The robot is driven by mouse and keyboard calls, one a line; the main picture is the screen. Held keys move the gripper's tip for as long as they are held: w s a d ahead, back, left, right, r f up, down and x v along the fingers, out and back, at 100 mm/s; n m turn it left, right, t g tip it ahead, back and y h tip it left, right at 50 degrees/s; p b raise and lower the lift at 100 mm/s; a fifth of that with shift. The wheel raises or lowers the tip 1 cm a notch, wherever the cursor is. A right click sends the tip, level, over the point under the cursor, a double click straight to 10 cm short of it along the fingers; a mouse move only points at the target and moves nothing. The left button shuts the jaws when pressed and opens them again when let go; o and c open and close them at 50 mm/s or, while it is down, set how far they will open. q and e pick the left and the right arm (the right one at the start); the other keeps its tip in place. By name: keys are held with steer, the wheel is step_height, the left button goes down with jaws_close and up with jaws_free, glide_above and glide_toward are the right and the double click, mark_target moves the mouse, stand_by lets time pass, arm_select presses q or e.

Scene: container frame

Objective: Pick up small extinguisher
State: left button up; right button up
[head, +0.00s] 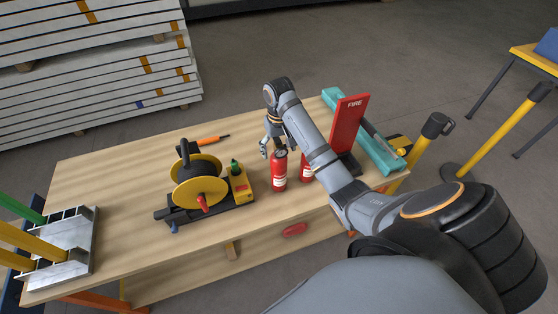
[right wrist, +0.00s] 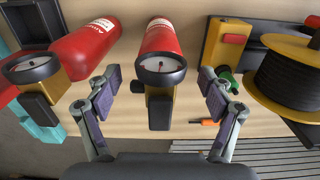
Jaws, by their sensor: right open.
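A red extinguisher (head: 279,172) with a white label stands upright near the table's front edge, left of my right forearm. In the right wrist view this extinguisher (right wrist: 160,40) is centred, its round gauge and brass valve head lying between the finger lines. A second red extinguisher (right wrist: 88,44), looking wider, is at the left there; in the head view my arm partly hides it (head: 305,168). My right gripper (head: 271,148) is open and empty beside the first extinguisher's top; its fingers (right wrist: 160,84) are spread. I cannot tell the exact gap. My left gripper is not in view.
A yellow cable reel (head: 200,182) stands left of the extinguishers. A red FIRE stand (head: 348,118) and a teal case (head: 388,153) are at the right. An orange-handled tool (head: 210,140) lies at the back. The table's left middle (head: 115,190) is clear.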

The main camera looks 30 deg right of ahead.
steer(key=shift+w+f, duration=0.15)
steer(key=shift+f, duration=0.75)
steer(key=shift+r, duration=0.15)
steer(key=c, duration=0.6)
jaws_close()
